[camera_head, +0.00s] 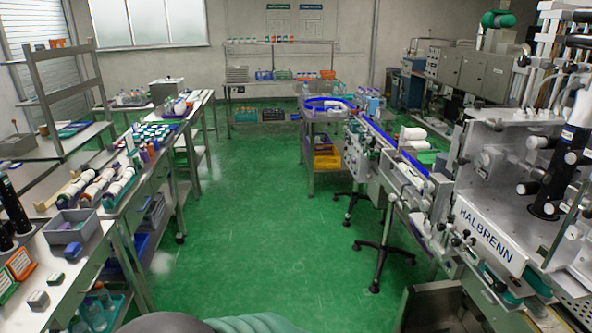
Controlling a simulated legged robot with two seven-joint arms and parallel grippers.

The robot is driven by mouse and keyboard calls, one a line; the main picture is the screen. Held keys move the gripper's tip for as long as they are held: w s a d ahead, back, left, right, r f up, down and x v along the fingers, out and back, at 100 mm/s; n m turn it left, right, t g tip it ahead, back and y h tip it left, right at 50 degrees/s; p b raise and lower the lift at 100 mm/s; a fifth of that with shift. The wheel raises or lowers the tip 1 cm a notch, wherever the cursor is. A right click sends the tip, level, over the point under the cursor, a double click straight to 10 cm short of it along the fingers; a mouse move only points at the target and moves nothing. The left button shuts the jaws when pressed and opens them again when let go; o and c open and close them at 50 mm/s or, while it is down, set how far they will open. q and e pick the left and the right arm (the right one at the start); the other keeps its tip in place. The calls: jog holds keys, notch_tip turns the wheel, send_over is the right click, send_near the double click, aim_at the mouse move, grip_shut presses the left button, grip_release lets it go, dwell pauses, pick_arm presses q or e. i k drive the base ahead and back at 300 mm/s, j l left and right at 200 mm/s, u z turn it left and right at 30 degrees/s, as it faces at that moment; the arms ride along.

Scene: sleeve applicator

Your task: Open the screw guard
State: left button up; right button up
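The sleeve applicator (490,240) stands at the right, a silver machine with "HALBRENN" on its front panel. A conveyor with a blue belt (383,135) runs from it toward the back. The machine carries several plates, knobs, rollers and black cylinders. I cannot tell which of its parts is the screw guard, or whether that guard is open or shut. Neither of my grippers is in view. A grey and teal rounded shape shows at the bottom edge, too cut off to identify.
Open green floor (255,235) lies between the machine and the left workbench (130,215), which holds rolls, bottles and bins. Stool-like bases (380,255) stand on the floor beside the conveyor. A grey open bin (440,308) sits low at the bottom right. Shelving (275,85) stands at the back.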

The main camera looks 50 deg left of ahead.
aim_at(401, 199)
jog(key=u, duration=0.85)
jog(key=i+j, duration=0.25)
jog(key=i, duration=0.25)
jog(key=i+j, duration=0.25)
jog(key=i, duration=0.25)
jog(key=j+u, duration=0.05)
